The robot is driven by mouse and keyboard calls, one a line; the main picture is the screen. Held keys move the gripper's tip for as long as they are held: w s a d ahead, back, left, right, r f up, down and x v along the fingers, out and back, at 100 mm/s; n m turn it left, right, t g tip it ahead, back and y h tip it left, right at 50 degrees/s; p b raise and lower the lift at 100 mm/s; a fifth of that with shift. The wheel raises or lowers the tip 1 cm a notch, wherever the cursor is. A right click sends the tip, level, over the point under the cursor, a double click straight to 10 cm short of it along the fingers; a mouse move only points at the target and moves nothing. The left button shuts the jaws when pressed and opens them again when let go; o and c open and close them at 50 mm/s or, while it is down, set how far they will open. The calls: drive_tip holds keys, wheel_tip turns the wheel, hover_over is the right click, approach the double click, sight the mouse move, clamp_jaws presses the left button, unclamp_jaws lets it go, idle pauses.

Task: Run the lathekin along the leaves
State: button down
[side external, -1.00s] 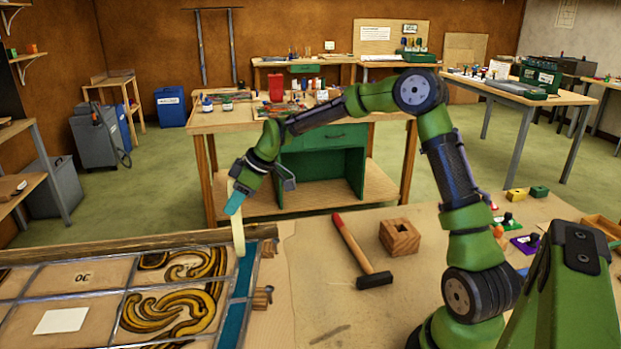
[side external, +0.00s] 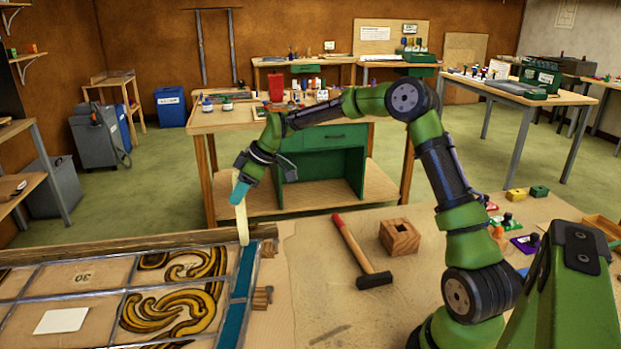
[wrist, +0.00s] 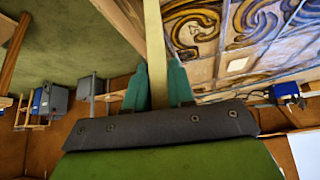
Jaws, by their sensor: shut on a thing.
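The lathekin (side external: 241,218) is a pale cream flat stick. My gripper (side external: 239,190) is shut on it with teal fingers, and the stick points down, slightly tilted. Its lower end is at the far right corner of the leaded panel (side external: 102,290), near the top of the blue border strip (side external: 237,300); I cannot tell whether it touches the lead. The panel has grey lead lines and amber swirl pieces (side external: 180,312). In the wrist view the lathekin (wrist: 154,45) runs up between the fingers of my gripper (wrist: 157,88); its far end is cut off.
A wooden batten (side external: 120,243) edges the panel's far side. Small wooden blocks (side external: 262,297) sit at its right edge. A hammer (side external: 360,250) and a holed wooden block (side external: 399,237) lie to the right. Bare bench lies between the panel and the hammer.

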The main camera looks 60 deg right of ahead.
sight(236, 174)
drive_tip(key=shift+r, duration=2.55)
